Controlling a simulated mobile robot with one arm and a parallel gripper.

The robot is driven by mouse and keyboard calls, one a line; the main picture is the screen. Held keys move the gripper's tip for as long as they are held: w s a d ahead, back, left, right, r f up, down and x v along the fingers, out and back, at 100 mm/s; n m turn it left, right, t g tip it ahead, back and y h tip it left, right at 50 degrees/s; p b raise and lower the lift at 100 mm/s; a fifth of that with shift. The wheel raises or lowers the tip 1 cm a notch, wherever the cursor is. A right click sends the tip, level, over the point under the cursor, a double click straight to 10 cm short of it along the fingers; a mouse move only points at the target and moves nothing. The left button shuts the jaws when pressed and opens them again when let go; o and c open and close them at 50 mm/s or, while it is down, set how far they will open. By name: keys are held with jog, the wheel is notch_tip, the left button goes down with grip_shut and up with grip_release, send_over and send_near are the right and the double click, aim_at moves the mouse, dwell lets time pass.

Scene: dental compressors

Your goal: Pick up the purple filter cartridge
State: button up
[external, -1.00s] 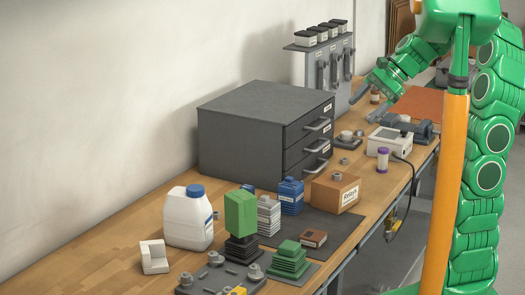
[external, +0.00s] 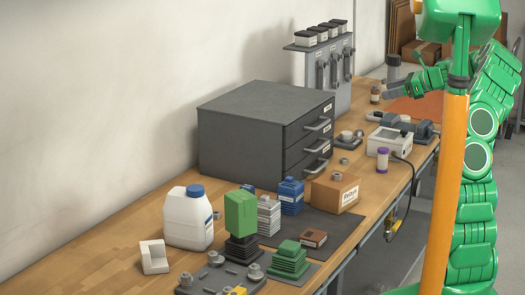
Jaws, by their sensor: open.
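My gripper (external: 391,86) is open, above the far part of the bench. It is well behind and above the cartridge and does not touch it. Its fingers are small and partly unclear against the background. No object shows between them.
A white device (external: 388,141) stands close behind the cartridge. A brown carton (external: 335,193) and a dark drawer cabinet (external: 262,135) are to the left. A small brown bottle (external: 375,94) stands near my gripper. Bare wood lies in front of the cartridge.

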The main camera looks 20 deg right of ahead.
jog(key=w+d+f+m+t, duration=0.1)
jog(key=w+d+f+m, duration=0.15)
jog(key=d, duration=0.25)
send_near(377, 170)
jog(key=shift+w+a+r+h, duration=0.2)
jog(key=shift+w+a+r, duration=0.1)
jog(key=shift+w+r, duration=0.25)
jog(key=shift+w+a+r+h, duration=0.25)
jog(key=shift+w+r, duration=0.25)
jog(key=shift+r, duration=0.15)
jog(key=shift+x, duration=1.15)
jog(key=shift+r+x, duration=0.2)
jog(key=shift+x, duration=1.2)
jog(key=shift+r+x, duration=0.2)
jog(key=shift+x, duration=1.2)
jog(key=shift+w, duration=0.1)
jog(key=c, duration=1.1)
jog(key=shift+o, duration=0.2)
jog(key=shift+r, duration=0.1)
